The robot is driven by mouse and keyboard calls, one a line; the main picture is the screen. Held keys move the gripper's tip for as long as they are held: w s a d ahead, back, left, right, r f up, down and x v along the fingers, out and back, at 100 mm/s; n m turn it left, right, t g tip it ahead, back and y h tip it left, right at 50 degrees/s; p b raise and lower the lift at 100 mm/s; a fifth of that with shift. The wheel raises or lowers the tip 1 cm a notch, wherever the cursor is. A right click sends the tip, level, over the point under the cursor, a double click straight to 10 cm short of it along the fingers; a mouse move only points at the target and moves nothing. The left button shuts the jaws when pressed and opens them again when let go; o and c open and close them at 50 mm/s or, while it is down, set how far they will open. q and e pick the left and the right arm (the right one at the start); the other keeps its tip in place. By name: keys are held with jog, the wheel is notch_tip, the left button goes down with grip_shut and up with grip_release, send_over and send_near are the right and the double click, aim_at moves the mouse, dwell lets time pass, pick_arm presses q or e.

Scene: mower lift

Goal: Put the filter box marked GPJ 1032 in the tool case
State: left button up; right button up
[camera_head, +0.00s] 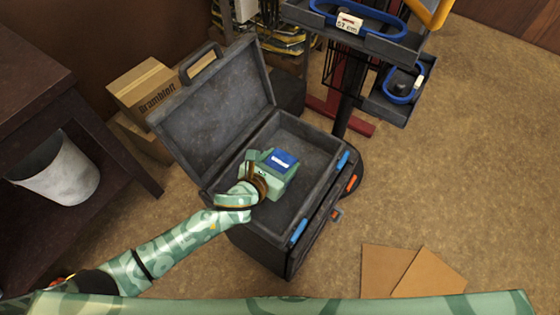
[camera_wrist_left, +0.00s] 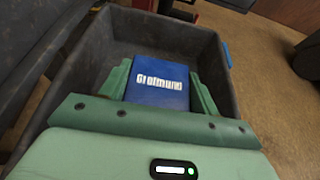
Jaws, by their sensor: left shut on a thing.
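The tool case (camera_head: 247,228) is a dark grey box standing on the floor with its lid (camera_head: 215,105) swung up and back. My left gripper (camera_head: 278,162) is over the open case, shut on a blue box (camera_head: 284,159). In the left wrist view the blue box (camera_wrist_left: 158,84) sits between the two green fingers and bears white lettering that looks like "Grolmund". I cannot read GPJ 1032 on it. Behind it the case's inside (camera_wrist_left: 120,45) looks empty. Whether the box touches the case floor is hidden. My right gripper is not in view.
Cardboard boxes (camera_head: 143,90) stand behind the lid. A dark table (camera_head: 60,90) and a white bin (camera_head: 62,172) are at left. A dark stand with trays (camera_head: 385,40) is behind the case. Flat cardboard sheets (camera_head: 430,275) lie at front right; the right floor is clear.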

pick_arm(q)
jog(key=shift+f, duration=0.1)
jog(key=o, duration=1.2)
jog(key=shift+c, duration=0.2)
jog(key=shift+s+a+r, duration=0.15)
jog(key=shift+s+r, duration=0.05)
jog(key=shift+r, duration=0.1)
jog(key=p+v, duration=0.4)
jog(key=v, duration=0.7)
jog(key=shift+s+a, duration=0.15)
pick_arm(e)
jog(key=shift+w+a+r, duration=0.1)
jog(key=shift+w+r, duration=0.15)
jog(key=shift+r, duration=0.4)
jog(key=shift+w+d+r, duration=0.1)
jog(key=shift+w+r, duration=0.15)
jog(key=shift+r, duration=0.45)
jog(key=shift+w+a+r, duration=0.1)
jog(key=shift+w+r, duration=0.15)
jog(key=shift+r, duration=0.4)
